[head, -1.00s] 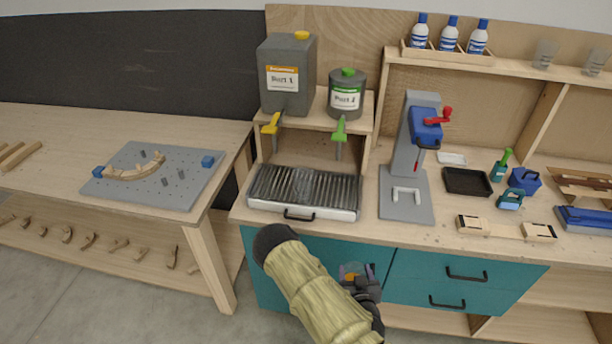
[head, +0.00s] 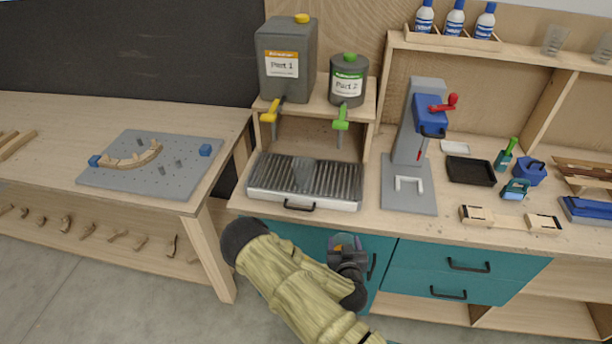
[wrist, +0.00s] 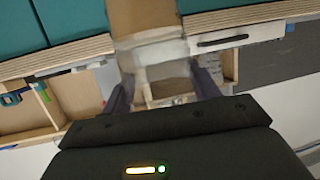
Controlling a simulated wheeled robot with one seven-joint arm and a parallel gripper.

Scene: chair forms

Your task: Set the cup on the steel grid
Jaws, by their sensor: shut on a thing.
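The steel grid (head: 335,182) is a ribbed tray with a pale front and black handle, on the bench below two taps. My gripper (head: 347,250) is in front of the teal drawers, below and in front of the grid, partly hidden by my wrist. In the wrist view the two dark fingers (wrist: 162,90) stand apart around a clear, see-through cup (wrist: 160,52), its outline blurred against the bench. The cup is held off the grid.
Dark containers Part 1 (head: 286,62) and Part 2 (head: 347,82) stand on a shelf above the grid, with yellow and green tap handles. A grey and blue press (head: 410,150) stands close on the right. Clear cups (head: 556,40) stand on the upper right shelf.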

